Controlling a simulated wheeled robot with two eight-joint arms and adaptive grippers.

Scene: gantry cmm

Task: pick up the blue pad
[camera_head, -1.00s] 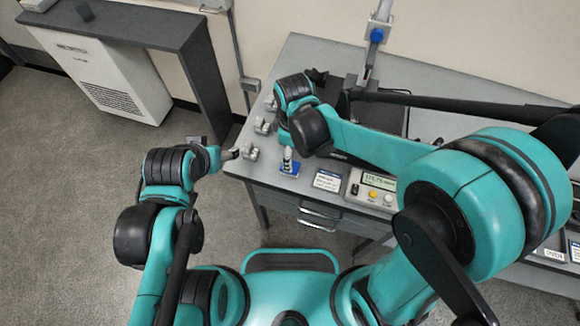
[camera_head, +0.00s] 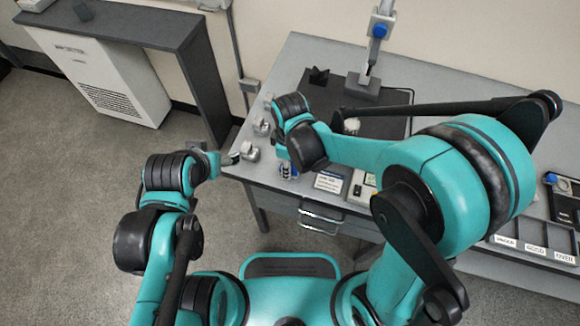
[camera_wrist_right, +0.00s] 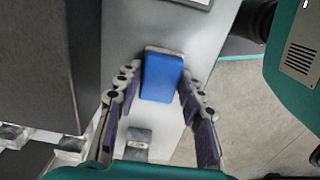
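The blue pad (camera_wrist_right: 161,77) is a small blue block with a pale grey edge at its far end. In the right wrist view it is between the fingertips of my right gripper (camera_wrist_right: 160,85), one finger on each side. The fingers are spread, with narrow gaps beside the pad.
Metal fixtures (camera_head: 250,152) stand along the table's left edge. A white label card (camera_head: 328,182) and a display box (camera_head: 362,188) are right of the pad. A dark plate with a gantry column (camera_head: 364,82) is behind. Labelled bins (camera_head: 534,249) lie at the right.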

